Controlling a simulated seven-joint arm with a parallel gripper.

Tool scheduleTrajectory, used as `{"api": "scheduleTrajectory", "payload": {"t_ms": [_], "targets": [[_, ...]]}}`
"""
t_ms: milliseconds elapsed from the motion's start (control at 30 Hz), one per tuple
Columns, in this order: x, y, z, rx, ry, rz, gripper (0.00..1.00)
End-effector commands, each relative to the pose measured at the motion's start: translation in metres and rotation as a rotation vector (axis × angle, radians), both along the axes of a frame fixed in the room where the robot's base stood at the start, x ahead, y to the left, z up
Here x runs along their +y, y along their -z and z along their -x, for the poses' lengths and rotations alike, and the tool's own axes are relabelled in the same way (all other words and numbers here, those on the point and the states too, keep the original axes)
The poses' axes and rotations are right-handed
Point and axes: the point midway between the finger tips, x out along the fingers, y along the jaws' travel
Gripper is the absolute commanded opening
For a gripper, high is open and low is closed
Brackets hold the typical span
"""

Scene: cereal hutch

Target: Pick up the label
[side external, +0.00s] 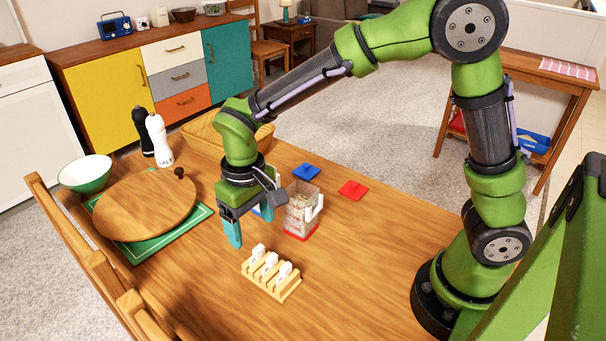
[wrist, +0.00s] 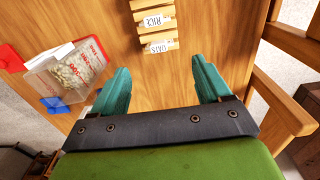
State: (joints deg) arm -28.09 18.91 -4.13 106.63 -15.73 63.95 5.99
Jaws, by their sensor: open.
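Three white labels (side external: 270,261) stand upright in a slotted light-wood rack (side external: 290,293) on the table. In the wrist view two show printed words, RICE (wrist: 157,20) and OATS (wrist: 160,46); the rack's far end is cut off at the top edge. My gripper (side external: 250,222) points down with its teal fingers apart and nothing between them. It is above the table, behind the rack in the side view. In the wrist view the OATS label lies just ahead of the gap between the fingertips (wrist: 160,66).
A clear container (side external: 300,212) with grainy contents stands beside my gripper. Blue (side external: 306,172) and red (side external: 353,190) lids lie behind it. A round wooden board (side external: 145,207), a bowl (side external: 85,174), shakers (side external: 158,140) and a basket (side external: 200,135) are at left. The table's right front is clear.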

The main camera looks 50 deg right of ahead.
Motion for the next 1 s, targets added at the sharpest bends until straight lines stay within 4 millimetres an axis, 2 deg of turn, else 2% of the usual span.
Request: {"api": "scheduleTrajectory", "payload": {"t_ms": [100,267,600,900,1000], "targets": [[0.000,0.016,0.000,0.002,-0.001,0.001,0.77],[0.000,0.025,0.001,0.000,0.000,0.000,0.77],[0.000,0.070,0.006,0.001,0.001,0.000,0.77],[0.000,0.074,0.005,-0.002,0.000,-0.001,0.77],[0.000,0.074,0.005,-0.002,0.000,-0.001,0.61]]}}
